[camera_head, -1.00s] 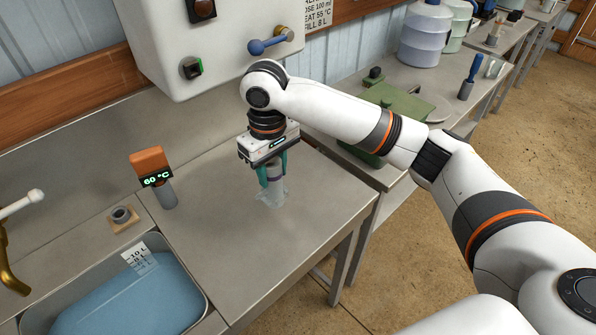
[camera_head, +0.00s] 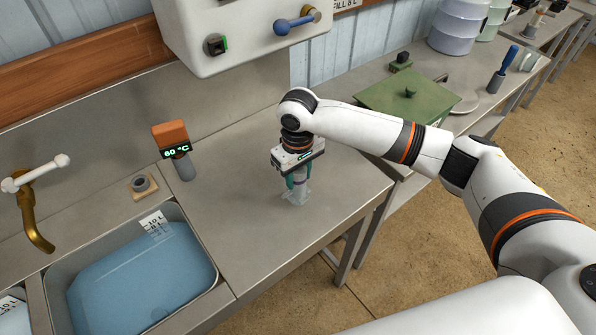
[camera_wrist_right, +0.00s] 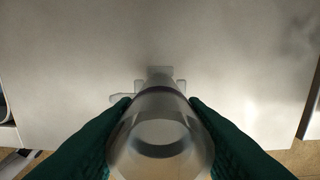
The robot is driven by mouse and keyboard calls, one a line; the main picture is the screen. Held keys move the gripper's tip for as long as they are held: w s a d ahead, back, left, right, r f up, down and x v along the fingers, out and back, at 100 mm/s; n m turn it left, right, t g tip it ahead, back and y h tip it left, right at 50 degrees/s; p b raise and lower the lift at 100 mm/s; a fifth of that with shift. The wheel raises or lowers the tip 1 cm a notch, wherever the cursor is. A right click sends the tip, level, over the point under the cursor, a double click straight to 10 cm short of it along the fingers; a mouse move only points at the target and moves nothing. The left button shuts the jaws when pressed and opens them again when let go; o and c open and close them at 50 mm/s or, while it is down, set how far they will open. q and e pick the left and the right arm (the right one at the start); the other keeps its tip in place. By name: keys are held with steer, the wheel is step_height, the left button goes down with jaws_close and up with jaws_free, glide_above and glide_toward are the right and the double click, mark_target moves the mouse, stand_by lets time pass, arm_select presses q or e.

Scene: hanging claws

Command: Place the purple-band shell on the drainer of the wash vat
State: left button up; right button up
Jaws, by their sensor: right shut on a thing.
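My right gripper (camera_head: 297,178) has green fingers and is shut around a slim upright shell (camera_head: 299,185) with a purple band showing between the fingers. A clear, flared piece shows at the shell's lower end, at or just above the steel drainer (camera_head: 240,185); contact is not clear. The wash vat (camera_head: 203,222) is the sunken basin of blue water left of the drainer. My left gripper is out of view.
A tap (camera_head: 38,230) stands at the left and an orange 60 °C display (camera_head: 171,140) behind the vat. A white wall box (camera_head: 230,35) hangs above. A green case (camera_head: 405,100) sits on the bench beyond. The drainer around the shell is clear.

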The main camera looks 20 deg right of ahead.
steer(key=o, duration=1.2)
steer(key=shift+f, duration=0.1)
steer(key=shift+r, duration=0.55)
step_height(320, 180, up, 11)
steer(key=shift+r+b, duration=0.15)
steer(key=shift+b, duration=0.95)
